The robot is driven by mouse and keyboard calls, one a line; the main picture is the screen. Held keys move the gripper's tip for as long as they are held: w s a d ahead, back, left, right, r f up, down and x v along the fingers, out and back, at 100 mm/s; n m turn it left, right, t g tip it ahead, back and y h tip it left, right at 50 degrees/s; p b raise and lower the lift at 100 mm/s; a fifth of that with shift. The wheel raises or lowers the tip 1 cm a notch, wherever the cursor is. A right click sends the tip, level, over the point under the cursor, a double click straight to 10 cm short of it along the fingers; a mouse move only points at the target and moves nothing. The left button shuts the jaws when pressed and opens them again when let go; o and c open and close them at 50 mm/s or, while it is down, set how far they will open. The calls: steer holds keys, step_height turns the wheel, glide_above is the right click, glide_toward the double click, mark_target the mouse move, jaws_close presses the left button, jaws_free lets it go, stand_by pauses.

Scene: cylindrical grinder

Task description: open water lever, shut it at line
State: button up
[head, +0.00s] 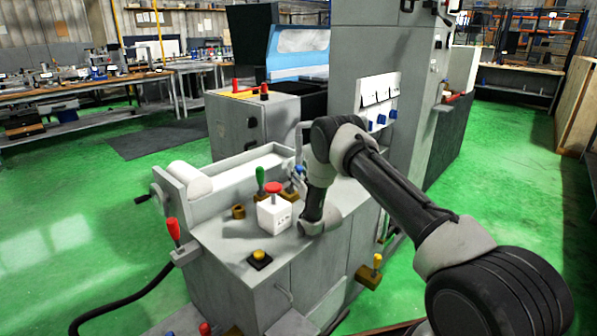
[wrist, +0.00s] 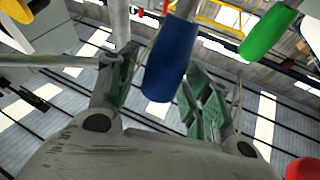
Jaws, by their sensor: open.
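A blue lever handle (wrist: 172,58) hangs down into the middle of the wrist view. It is probably the water lever, but no label is legible. My gripper (wrist: 160,100) is open, with one green-padded finger on each side of the blue handle's lower end. I cannot tell whether either pad touches it. In the head view a small blue handle (head: 299,170) shows just left of my arm, above the machine's top. My gripper is hidden there behind my arm links. No fill line and no water can be made out.
A green lever (head: 260,175) and a red mushroom button on a white box (head: 275,213) stand close to the left of my arm. A yellow button (head: 259,255) sits on the front top. A red-handled lever (head: 173,229) is at the left. Blue knobs (head: 381,118) are on the cabinet behind.

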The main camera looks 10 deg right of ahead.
steer(key=v, duration=0.7)
steer(key=shift+s, duration=0.25)
steer(key=shift+f, duration=0.1)
